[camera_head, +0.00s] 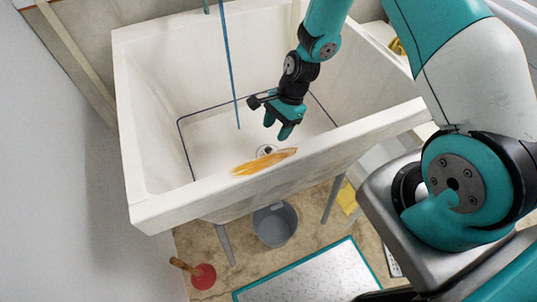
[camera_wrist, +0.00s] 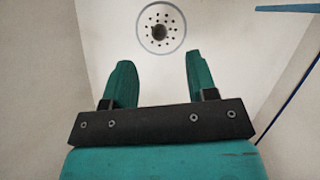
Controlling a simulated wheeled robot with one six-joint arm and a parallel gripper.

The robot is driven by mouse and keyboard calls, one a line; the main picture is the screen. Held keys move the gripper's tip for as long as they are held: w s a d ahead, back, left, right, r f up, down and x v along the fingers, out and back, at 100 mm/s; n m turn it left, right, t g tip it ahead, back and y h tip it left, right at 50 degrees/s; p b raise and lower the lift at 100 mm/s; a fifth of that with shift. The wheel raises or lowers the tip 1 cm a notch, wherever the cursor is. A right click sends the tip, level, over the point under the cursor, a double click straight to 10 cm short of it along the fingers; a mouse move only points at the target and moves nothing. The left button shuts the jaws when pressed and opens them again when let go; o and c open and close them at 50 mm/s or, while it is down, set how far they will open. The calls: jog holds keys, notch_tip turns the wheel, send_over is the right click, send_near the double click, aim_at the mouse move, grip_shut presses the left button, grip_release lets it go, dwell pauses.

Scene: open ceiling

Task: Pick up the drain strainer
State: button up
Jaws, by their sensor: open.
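The drain strainer (camera_wrist: 161,28) is a round, pale disc with several small dark holes and a dark centre. It lies in the floor of a deep white utility sink (camera_head: 150,130). In the head view the strainer (camera_head: 266,150) is small and partly hidden by the sink's front wall. My gripper (camera_head: 279,128) hangs inside the sink, above and just behind the strainer in that view. In the wrist view my gripper (camera_wrist: 158,65) has its two teal fingers apart, with nothing between them. The strainer lies beyond the fingertips, roughly in line with the gap.
A blue rod (camera_head: 228,70) leans in the sink, left of my gripper. Below are a grey bucket (camera_head: 275,225), a red plunger (camera_head: 203,276) and a metal-topped platform (camera_head: 310,280). The sink walls surround my gripper.

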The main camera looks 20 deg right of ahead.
aim_at(269, 149)
jog(key=x, duration=0.7)
jog(key=shift+f, duration=0.25)
grip_shut()
